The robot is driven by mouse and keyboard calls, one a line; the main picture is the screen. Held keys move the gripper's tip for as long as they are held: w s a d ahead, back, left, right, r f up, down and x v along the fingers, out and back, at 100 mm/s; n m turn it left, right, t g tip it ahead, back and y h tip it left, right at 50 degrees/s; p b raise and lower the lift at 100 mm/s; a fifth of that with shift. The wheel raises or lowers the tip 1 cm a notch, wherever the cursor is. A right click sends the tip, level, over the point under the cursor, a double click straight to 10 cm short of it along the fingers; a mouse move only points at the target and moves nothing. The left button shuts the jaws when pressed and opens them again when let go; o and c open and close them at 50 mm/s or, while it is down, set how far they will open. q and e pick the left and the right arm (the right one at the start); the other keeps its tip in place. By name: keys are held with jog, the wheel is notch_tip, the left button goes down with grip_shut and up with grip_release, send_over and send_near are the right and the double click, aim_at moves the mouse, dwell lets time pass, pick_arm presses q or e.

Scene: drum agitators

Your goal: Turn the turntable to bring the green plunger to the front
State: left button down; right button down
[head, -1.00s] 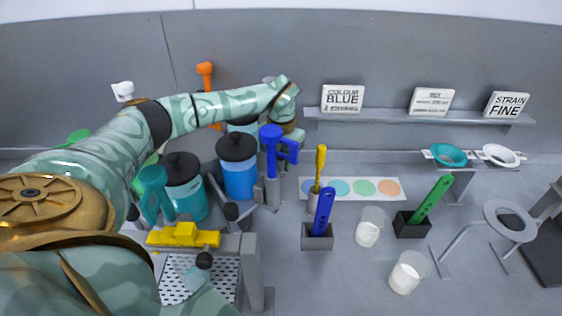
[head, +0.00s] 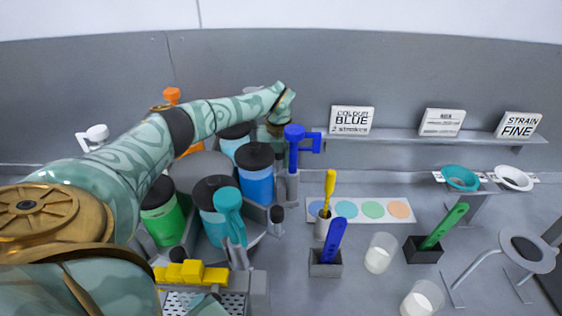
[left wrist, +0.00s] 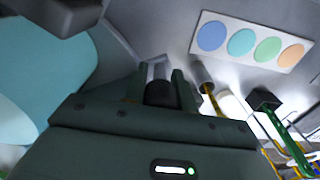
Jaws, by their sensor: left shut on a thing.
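The grey turntable (head: 205,165) carries lidded canisters with coloured plungers. The green canister (head: 163,222) is at its front left, partly behind my left arm. The green plunger is hidden from view. The teal plunger (head: 229,212) is at the front by the teal canister (head: 212,228). The blue plunger (head: 294,150) is at the right by the blue canister (head: 256,182). My left gripper (head: 275,130) is at the turntable's far right side. In the left wrist view it is shut on a dark-topped grey peg (left wrist: 159,92). My right gripper is not in view.
A yellow block (head: 190,272) on a grey stand is close in front of the turntable. To the right are a blue-handled tool (head: 333,240) in a holder, a yellow-handled tool (head: 328,195), a green-handled tool (head: 444,226) and beakers (head: 380,253).

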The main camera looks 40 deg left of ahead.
pick_arm(q)
jog(key=shift+w+a+n+b, duration=0.2)
jog(key=shift+a+n+b, duration=0.55)
jog(key=shift+a, duration=1)
jog(key=shift+w+a+n+b, duration=0.15)
jog(key=shift+a+n+b, duration=0.25)
jog(key=shift+a+n, duration=1.05)
jog(key=shift+w+a+n+b, duration=0.2)
jog(key=shift+a+n+b, duration=0.4)
jog(key=shift+a, duration=1.65)
jog(key=shift+a+r, duration=0.1)
jog(key=c, duration=1.1)
grip_release()
notch_tip(320, 180, up, 16)
jog(key=shift+r+p, duration=0.1)
jog(key=shift+p, duration=0.85)
